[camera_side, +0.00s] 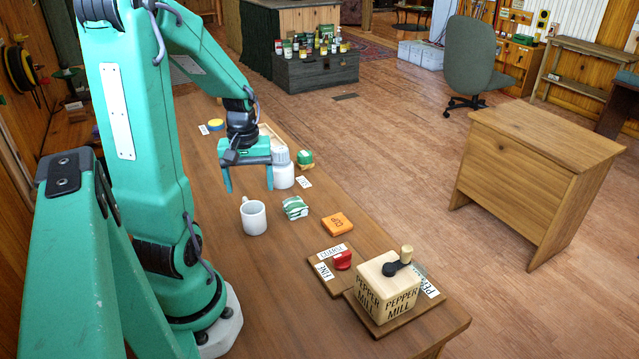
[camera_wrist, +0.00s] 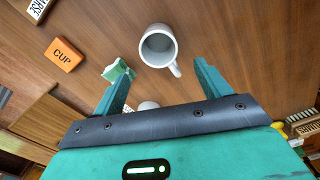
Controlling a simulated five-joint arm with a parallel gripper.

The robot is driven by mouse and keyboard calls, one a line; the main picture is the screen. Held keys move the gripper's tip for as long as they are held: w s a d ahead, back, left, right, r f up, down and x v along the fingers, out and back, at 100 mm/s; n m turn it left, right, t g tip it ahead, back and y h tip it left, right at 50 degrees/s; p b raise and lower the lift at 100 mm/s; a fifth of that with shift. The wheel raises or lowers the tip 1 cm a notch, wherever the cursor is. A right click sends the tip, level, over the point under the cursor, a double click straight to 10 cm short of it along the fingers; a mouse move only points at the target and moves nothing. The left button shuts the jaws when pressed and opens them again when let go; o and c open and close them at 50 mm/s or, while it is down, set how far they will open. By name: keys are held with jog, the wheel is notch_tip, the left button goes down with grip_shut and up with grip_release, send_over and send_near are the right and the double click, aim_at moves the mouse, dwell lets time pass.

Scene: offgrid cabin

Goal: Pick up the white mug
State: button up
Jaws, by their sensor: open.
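The white mug (camera_side: 254,218) stands upright on the wooden table in the side view, its handle toward the upper left. In the wrist view the mug (camera_wrist: 158,46) is seen from above, empty inside, with its handle at lower right. My gripper (camera_side: 249,190) is open, with its two teal fingers apart and pointing down above the table, behind the mug in the side view. In the wrist view the mug lies beyond the fingertips of my gripper (camera_wrist: 160,80), roughly centred between them. Nothing is between the fingers that I can make out.
A green-and-white packet (camera_side: 295,207) lies right of the mug, with an orange CUP block (camera_side: 337,224) beyond it. A white jar (camera_side: 283,172) stands close to my right finger. A pepper mill (camera_side: 388,285) stands near the table's front edge. Table left of the mug looks clear.

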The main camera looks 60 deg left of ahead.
aim_at(253, 206)
jog(key=shift+f, duration=1.2)
jog(key=shift+f, duration=0.1)
jog(key=shift+f, duration=2.5)
jog(key=c, duration=1.2)
jog(key=shift+o, duration=0.2)
jog(key=shift+r, duration=0.1)
